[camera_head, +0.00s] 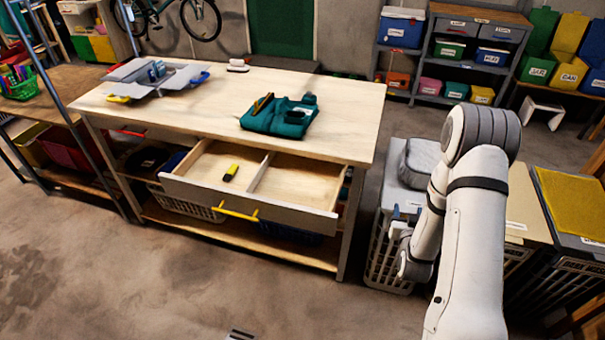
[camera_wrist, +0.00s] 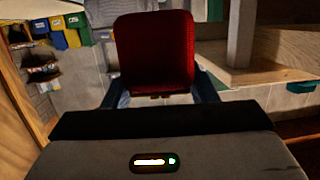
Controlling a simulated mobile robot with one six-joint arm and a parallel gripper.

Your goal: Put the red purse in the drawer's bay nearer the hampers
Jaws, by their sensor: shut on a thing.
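The red purse (camera_wrist: 153,50) is upright in the wrist view, between the two fingers of my gripper (camera_wrist: 156,80), which is shut on it. In the head view my arm fills the right side, and I cannot make out the purse there. The drawer (camera_head: 290,218) under the workbench is pulled open, and a divider (camera_head: 262,172) splits it into two bays. The right bay (camera_head: 297,185), on the side of the hampers, looks empty. The left bay holds a small yellow and black item (camera_head: 231,172). The hampers (camera_head: 527,210) stand right of the workbench, partly behind my arm.
The workbench top (camera_head: 330,100) bears a folded teal garment (camera_head: 282,117) and a grey folding board (camera_head: 150,82). A white basket (camera_head: 385,262) stands between bench and arm, with a grey bag (camera_head: 420,160) above it. The floor in front of the drawer is mostly clear.

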